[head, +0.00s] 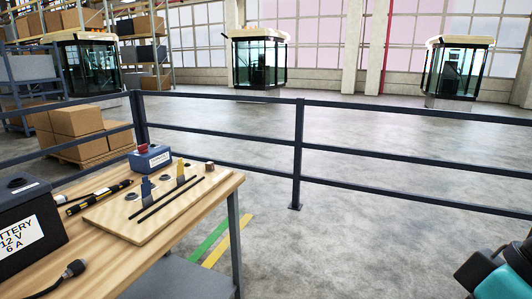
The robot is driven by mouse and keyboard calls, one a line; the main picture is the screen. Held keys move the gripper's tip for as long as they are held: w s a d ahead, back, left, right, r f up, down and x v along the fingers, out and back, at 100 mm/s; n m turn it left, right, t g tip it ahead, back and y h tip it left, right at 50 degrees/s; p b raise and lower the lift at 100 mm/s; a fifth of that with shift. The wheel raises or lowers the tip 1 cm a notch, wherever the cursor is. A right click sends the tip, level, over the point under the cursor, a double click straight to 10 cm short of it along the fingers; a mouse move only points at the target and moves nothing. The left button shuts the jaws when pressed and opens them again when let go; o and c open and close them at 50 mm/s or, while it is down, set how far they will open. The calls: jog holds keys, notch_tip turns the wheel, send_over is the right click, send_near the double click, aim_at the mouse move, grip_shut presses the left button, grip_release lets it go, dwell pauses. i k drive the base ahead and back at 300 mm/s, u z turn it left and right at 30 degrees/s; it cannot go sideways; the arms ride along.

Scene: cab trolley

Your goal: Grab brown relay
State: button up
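A small brownish block (209,166), which may be the brown relay, sits at the far right corner of the wooden board (125,218) on the workbench (222,192). It is too small for me to make out details. A teal, black and white part of my arm shows at the lower right edge, well away from the bench. My gripper's fingers are not visible in the head view.
The board holds blue and yellow upright pieces and dark strips. A blue box with a red button (149,158) stands behind it. A black battery (30,225), pen-like tools and a cable lie at left. A dark railing (299,150) runs behind the bench; floor right of it is clear.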

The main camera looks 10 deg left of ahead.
aim_at(209, 166)
jog(key=i, duration=1.35)
jog(key=u, duration=1.1)
jog(key=i, duration=1.1)
jog(key=u, duration=0.75)
